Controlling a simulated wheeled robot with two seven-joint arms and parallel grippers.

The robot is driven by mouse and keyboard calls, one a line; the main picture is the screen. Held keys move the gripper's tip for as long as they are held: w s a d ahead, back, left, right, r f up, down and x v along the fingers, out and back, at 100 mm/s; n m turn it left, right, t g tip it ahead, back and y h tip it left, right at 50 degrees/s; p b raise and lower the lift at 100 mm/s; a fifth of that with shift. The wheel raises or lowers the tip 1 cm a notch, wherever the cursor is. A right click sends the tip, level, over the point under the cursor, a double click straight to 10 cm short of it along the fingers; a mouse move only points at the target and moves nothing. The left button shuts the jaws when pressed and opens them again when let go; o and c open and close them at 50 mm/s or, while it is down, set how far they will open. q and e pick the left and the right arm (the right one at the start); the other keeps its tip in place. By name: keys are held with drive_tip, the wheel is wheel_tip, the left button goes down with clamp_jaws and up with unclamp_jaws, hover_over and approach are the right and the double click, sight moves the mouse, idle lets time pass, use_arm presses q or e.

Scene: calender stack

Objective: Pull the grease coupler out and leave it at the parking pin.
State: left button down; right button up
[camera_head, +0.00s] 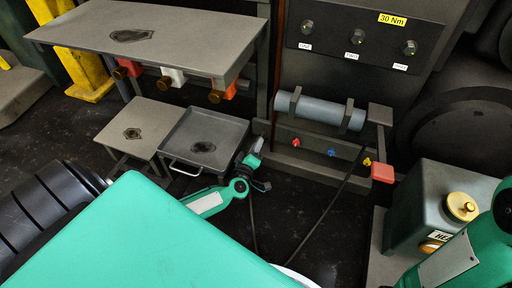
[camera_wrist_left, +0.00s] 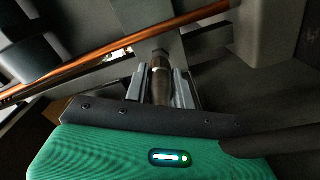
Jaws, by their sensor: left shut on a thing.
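In the left wrist view my left gripper (camera_wrist_left: 160,88) is shut on a dark metallic cylinder, which looks like the grease coupler (camera_wrist_left: 159,80). Its far end meets or lies in front of a grey block; I cannot tell if it is seated there. In the head view my left gripper (camera_head: 255,152) is low beside the dark tray, and the coupler cannot be made out. A black hose (camera_head: 327,207) runs from the machine frame down to the floor. Small red (camera_head: 295,142), blue (camera_head: 331,152) and yellow (camera_head: 367,161) fittings sit on the lower rail; I cannot tell which part is the parking pin. My right gripper is out of view.
A copper-coloured bar (camera_wrist_left: 110,48) crosses close beyond the left fingers. A grey table (camera_head: 185,35), a low stand (camera_head: 137,128) and a dark tray (camera_head: 205,140) are at left. A grey roll (camera_head: 320,108) lies in brackets. A tank with a brass cap (camera_head: 462,207) stands at right.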

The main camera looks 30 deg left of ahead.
use_arm(q)
drive_tip(key=shift+x, duration=1.05)
drive_tip(key=c, duration=0.8)
unclamp_jaws()
drive_tip(key=shift+o, duration=0.2)
drive_tip(key=shift+p+v, duration=0.7)
drive_tip(key=shift+v, duration=0.45)
drive_tip(key=p+v, duration=0.1)
drive_tip(key=v, duration=0.3)
drive_tip(key=shift+s+d+p, duration=0.1)
drive_tip(key=shift+s+p, duration=0.3)
